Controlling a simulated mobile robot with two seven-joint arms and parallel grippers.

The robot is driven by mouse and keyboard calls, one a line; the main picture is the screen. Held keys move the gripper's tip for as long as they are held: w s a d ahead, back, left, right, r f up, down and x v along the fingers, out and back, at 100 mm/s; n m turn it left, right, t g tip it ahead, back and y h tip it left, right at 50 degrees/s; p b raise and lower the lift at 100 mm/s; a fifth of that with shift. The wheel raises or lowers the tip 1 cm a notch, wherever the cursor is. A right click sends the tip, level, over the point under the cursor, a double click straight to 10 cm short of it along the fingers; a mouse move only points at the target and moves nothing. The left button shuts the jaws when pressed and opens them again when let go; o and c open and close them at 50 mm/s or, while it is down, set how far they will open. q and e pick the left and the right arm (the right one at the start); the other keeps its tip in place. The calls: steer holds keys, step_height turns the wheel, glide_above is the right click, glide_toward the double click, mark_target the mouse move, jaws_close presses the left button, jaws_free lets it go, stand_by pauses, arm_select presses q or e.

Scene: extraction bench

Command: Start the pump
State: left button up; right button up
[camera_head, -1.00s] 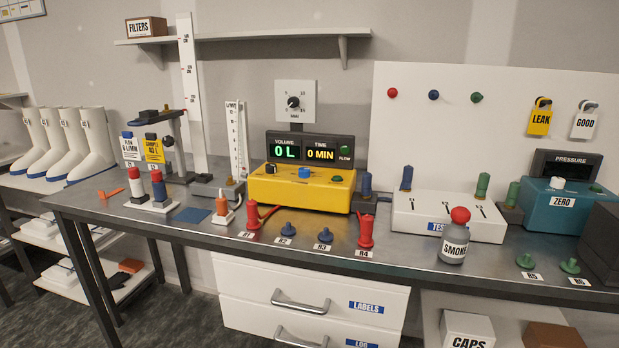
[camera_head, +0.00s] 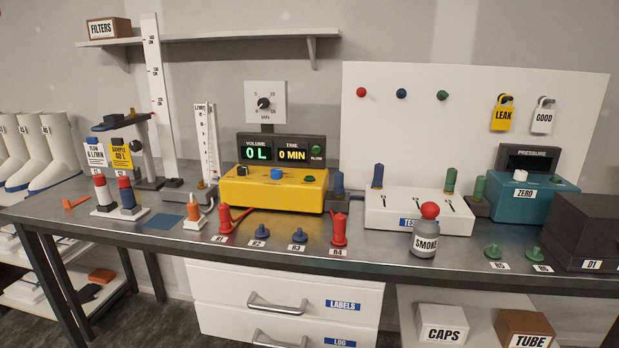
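The yellow pump (camera_head: 256,193) stands in the middle of the bench. Neither of my grippers is in view.
Red fittings R1 (camera_head: 224,218) and R4 (camera_head: 339,229), with blue ones between, stand along the front. A smoke bottle (camera_head: 425,237) stands before the white test box (camera_head: 386,206). A teal pressure unit (camera_head: 515,203) is at right. The grey bench front (camera_head: 380,268) has clear strips.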

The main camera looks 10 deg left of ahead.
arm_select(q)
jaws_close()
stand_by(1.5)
